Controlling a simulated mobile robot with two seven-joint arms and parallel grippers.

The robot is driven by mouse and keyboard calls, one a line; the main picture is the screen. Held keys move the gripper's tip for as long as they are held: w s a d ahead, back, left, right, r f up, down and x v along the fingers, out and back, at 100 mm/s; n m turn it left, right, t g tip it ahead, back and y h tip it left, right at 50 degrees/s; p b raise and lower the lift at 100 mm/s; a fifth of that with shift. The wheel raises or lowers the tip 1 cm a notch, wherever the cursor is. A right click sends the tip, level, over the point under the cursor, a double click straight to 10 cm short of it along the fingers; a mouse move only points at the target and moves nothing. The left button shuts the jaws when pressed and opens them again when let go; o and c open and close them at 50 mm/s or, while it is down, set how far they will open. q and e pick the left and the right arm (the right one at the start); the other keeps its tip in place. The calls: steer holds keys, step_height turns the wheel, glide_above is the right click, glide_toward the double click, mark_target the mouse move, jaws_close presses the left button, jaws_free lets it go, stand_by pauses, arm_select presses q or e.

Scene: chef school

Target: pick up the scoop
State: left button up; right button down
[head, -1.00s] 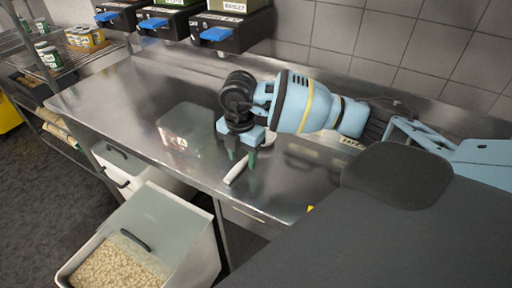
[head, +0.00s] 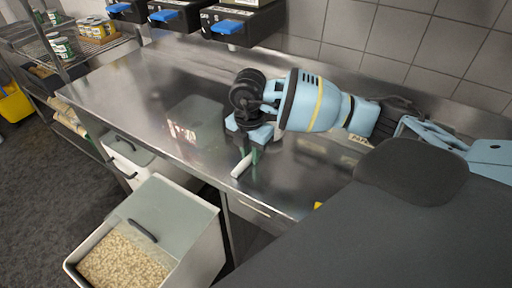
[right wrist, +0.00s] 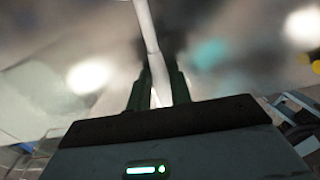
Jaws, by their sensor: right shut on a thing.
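The scoop (head: 241,167) shows in the head view as a short white handle below my right gripper, over the steel counter near its front edge. My right gripper (head: 250,155) points down and is shut on this handle. In the right wrist view the white handle (right wrist: 152,40) runs up from between the two dark green fingers of the right gripper (right wrist: 158,88). The rest of the scoop is hidden behind the gripper in the head view. I cannot tell whether it touches the counter. My left gripper is not in view.
The steel counter (head: 130,85) is clear to the left of my right arm. Below its front edge stands an open bin of pale grains (head: 122,262). Black dispensers with blue handles (head: 228,27) hang at the back wall. A wire shelf with jars (head: 62,47) stands at the left.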

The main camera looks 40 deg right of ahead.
steer(key=shift+r, duration=0.5)
steer(key=r, duration=0.1)
steer(key=a+r, duration=0.1)
steer(key=shift+s+r, duration=0.1)
steer(key=shift+r, duration=0.2)
steer(key=s+a+r, duration=0.1)
steer(key=s+a, duration=0.2)
steer(key=a, duration=1.1)
steer(key=shift+a+r+b, duration=0.2)
steer(key=shift+a+b, duration=0.1)
steer(key=shift+a, duration=0.05)
steer(key=shift+s, duration=0.15)
